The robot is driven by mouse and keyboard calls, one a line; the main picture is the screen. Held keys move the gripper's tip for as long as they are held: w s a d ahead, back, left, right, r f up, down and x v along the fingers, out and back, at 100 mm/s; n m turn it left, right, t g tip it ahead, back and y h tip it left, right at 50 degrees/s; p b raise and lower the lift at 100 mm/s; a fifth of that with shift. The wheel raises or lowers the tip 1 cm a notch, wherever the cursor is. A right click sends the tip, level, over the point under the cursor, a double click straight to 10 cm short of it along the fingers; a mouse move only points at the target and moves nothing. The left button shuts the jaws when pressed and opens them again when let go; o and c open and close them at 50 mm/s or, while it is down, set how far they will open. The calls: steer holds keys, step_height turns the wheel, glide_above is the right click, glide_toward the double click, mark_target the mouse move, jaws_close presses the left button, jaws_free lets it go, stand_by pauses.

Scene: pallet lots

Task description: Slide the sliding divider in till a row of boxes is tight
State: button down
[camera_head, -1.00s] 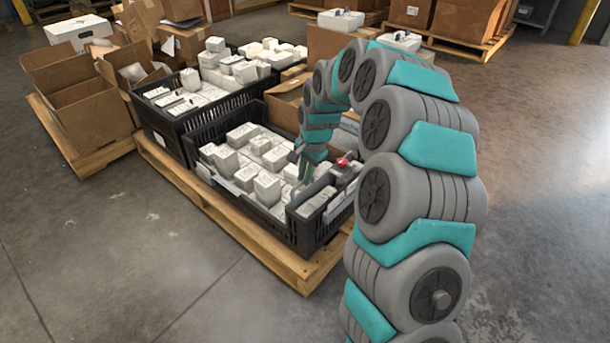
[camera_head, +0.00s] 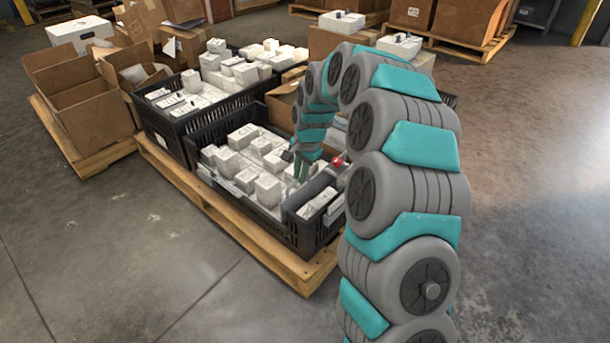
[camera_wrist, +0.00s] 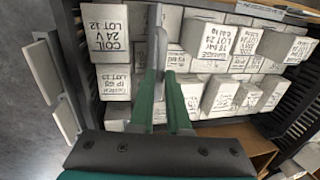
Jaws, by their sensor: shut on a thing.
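The sliding divider (camera_head: 305,190) is a dark grey panel standing across the near end of the front black crate (camera_head: 282,232). A red knob (camera_head: 339,160) shows near its right end. In the wrist view my green fingers (camera_wrist: 160,100) are shut on a thin upright grey piece (camera_wrist: 157,45), which seems to be part of the divider. White lettered boxes (camera_head: 267,189) stand in rows to the left of the divider. Whether they touch it is unclear.
A second black crate (camera_head: 168,140) of white boxes stands behind on the same wooden pallet (camera_head: 225,220). More white boxes (camera_head: 318,202) lie on the near side of the divider. Open cartons (camera_head: 90,105) stand at the left. The floor in front is clear.

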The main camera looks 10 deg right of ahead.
steer(key=w+a+p, duration=0.8)
steer(key=w+a, duration=0.5)
steer(key=w, duration=0.5)
steer(key=shift+a, duration=0.15)
steer(key=shift+w, duration=0.15)
steer(key=c, duration=0.9)
jaws_free()
steer(key=shift+r, duration=0.1)
steer(key=r, duration=0.2)
steer(key=s+r, duration=0.1)
steer(key=r, duration=0.2)
steer(key=d+r, duration=0.1)
steer(key=r, duration=0.1)
steer(key=shift+s+r, duration=0.15)
steer(key=shift+r, duration=0.1)
